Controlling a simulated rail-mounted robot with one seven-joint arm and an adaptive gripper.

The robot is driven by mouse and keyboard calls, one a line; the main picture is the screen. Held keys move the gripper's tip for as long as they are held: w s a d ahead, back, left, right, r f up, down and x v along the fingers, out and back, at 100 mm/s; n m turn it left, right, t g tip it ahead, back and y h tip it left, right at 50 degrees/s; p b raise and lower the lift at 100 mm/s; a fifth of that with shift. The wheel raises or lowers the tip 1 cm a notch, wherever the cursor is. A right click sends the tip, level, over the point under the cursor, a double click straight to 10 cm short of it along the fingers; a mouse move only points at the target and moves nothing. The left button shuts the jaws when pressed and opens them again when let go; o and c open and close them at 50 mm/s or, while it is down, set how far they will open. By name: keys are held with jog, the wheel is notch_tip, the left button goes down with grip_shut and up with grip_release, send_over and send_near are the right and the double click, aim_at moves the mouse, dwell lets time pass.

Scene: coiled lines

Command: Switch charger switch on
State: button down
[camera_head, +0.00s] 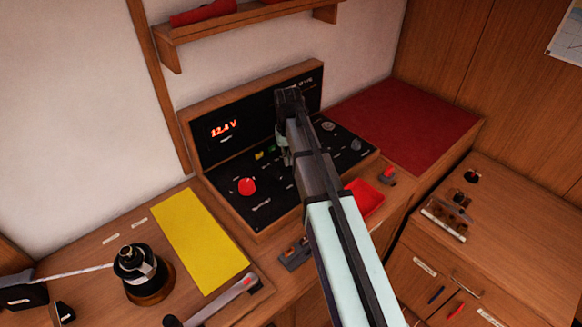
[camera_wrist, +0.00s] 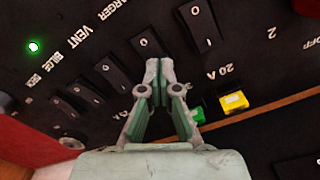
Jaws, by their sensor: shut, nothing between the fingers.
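The rocker believed to be the charger switch (camera_wrist: 148,45) is black, in a row of rockers on the black panel, in line with the upside-down "CHARGER" label (camera_wrist: 113,11) in the wrist view. My gripper (camera_wrist: 160,68) is shut and empty, its tips at the near edge of this rocker. I cannot tell whether they touch it or which way it is tipped.
Other rockers flank it, one to the right (camera_wrist: 200,25). A green lamp (camera_wrist: 34,46) glows near the "VENT" label. Green (camera_wrist: 198,116) and yellow (camera_wrist: 234,102) blocks sit close by my fingers.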

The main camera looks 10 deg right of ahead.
jog(key=shift+f, duration=0.3)
jog(key=shift+r+p, duration=2.4)
jog(key=shift+r, duration=1.15)
